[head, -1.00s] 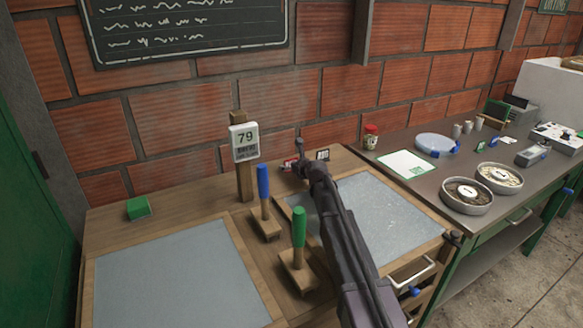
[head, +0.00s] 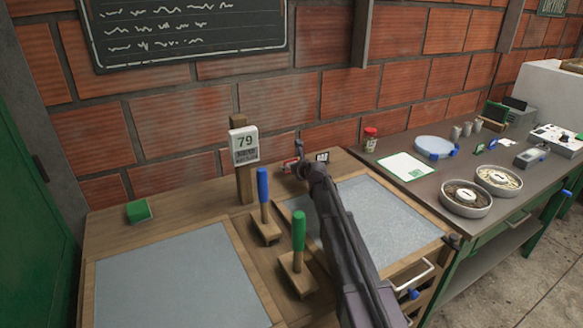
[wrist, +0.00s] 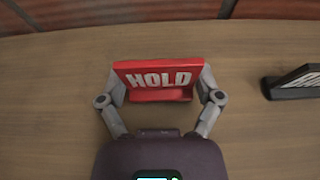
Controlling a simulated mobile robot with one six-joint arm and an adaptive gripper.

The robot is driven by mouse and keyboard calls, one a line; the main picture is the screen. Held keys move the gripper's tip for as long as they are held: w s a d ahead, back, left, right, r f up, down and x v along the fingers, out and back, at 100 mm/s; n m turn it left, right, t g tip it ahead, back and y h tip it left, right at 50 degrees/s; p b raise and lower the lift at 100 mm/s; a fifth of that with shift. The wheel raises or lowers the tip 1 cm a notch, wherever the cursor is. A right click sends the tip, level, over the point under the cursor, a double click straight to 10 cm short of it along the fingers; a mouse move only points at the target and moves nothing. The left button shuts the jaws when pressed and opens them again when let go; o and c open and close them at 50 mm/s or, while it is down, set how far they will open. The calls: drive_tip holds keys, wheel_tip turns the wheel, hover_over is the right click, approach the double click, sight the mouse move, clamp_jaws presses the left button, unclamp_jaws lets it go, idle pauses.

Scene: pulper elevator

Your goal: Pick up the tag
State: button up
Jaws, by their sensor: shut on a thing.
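The tag is a small red stand marked "HOLD" (wrist: 158,80). In the wrist view it stands upright on the wooden ledge, between the fingers of my gripper (wrist: 160,92), which is shut on its two sides. In the head view only a small red part of the tag (head: 289,165) shows, at the back of the wooden bench; my gripper (head: 300,160) reaches it from the front and hides the rest. I cannot tell whether the tag's base touches the wood.
A black tag with white marks (wrist: 295,82) stands close to the right. A post with a "79" sign (head: 244,145), a blue handle (head: 263,187) and a green handle (head: 299,232) stand left of my arm. The brick wall (head: 290,95) is just behind.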

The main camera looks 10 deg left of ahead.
drive_tip(key=shift+r+p, duration=1.35)
drive_tip(key=shift+r, duration=0.15)
drive_tip(key=s+d, duration=0.1)
drive_tip(key=s, duration=0.4)
drive_tip(key=s+d, duration=0.1)
drive_tip(key=s, duration=0.4)
drive_tip(key=s+d+r+p, duration=0.1)
drive_tip(key=s+d, duration=0.1)
drive_tip(key=s, duration=0.3)
drive_tip(key=shift+s+r, duration=0.1)
drive_tip(key=shift+s, duration=0.15)
drive_tip(key=shift+r, duration=0.1)
wheel_tip(320, 180, up, 26)
drive_tip(key=p, duration=2.6)
drive_tip(key=shift+r+p, duration=0.2)
drive_tip(key=shift+p, duration=0.15)
